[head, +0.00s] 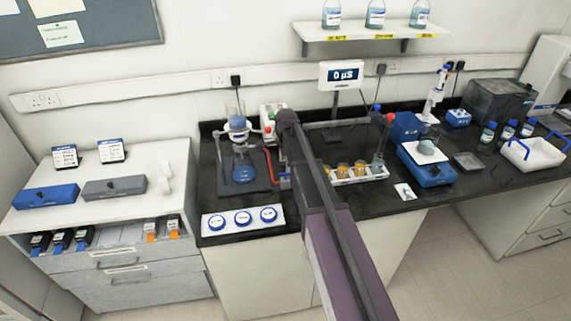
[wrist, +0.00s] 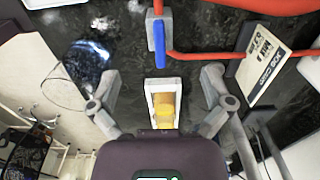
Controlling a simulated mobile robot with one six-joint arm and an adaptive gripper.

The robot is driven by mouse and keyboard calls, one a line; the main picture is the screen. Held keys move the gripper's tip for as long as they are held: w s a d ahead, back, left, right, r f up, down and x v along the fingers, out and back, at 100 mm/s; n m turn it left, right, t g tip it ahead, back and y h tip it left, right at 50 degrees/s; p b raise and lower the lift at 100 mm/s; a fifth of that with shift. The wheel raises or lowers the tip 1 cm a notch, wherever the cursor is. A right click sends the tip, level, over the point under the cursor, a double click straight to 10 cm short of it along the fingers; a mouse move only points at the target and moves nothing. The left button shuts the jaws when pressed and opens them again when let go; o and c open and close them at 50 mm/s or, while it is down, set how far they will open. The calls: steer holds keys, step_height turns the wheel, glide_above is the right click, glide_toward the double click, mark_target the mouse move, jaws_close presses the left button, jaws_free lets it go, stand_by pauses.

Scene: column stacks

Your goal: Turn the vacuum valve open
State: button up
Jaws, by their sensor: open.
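The vacuum valve shows in the wrist view as a small grey body (wrist: 154,20) with a blue lever handle (wrist: 159,48). The lever points down the picture, toward my gripper. One red tube meets the body at the top and another runs off to the right. My gripper (wrist: 160,82) is open, its two grey fingers spread wide left and right. The lever lies ahead of the gap between them, and I see no contact. In the head view my own arm hides the gripper, and I cannot make out the valve clearly.
A flask of blue liquid (head: 243,170) stands left of my arm, with red tubing (head: 268,160) beside it. A white-framed piece with a yellow inside (wrist: 162,103) lies between my fingers in the wrist view. A printed card (wrist: 264,62) is at the right.

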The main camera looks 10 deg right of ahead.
steer(key=shift+r+p, duration=4.85)
steer(key=shift+r, duration=0.3)
steer(key=s+f+n+b, duration=0.4)
steer(key=s+n, duration=0.5)
steer(key=s, duration=0.4)
steer(key=s+f+n+b, duration=0.5)
steer(key=s+n, duration=0.4)
steer(key=s, duration=0.4)
steer(key=shift+f, duration=0.15)
